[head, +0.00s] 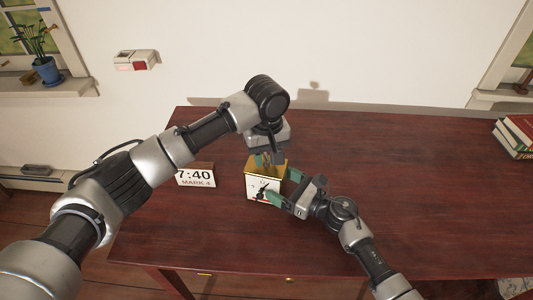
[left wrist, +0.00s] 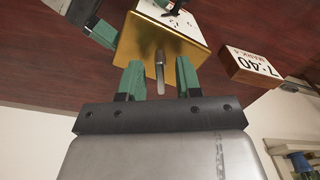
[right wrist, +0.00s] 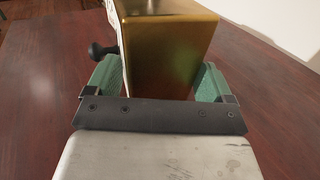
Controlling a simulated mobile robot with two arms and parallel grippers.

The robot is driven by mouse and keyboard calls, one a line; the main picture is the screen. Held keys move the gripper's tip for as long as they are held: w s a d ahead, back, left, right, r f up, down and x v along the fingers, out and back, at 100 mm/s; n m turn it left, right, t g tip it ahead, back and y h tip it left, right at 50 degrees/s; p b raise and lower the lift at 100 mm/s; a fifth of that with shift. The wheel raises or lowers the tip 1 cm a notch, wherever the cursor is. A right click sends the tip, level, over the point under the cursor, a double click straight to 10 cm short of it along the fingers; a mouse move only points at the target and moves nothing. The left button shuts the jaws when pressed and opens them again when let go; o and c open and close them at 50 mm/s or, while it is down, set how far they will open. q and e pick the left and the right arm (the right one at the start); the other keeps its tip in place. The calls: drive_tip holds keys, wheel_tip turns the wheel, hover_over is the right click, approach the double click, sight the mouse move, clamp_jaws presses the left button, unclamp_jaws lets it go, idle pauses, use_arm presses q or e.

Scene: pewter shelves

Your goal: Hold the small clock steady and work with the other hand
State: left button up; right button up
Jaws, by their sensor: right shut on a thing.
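The small clock (head: 262,189) is a gold box with a white face and dark hands, upright on the dark red table. My right gripper (head: 282,188) is shut on the clock from the right; the right wrist view shows the gold body (right wrist: 165,55) between its green fingers (right wrist: 158,80). A dark knob (right wrist: 100,50) sticks out on the face side. My left gripper (left wrist: 160,78) is above the clock, pointing down, with its fingers apart. A thin metal pin (left wrist: 160,72) on the clock's top stands between those fingers, with gaps on both sides.
A block sign (head: 195,176) reading "7:40 MARK 4" stands left of the clock. Books (head: 515,137) lie at the table's right end. A white and red box (head: 136,61) is on the wall.

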use_arm(q)
drive_tip(key=shift+c, duration=0.5)
clamp_jaws()
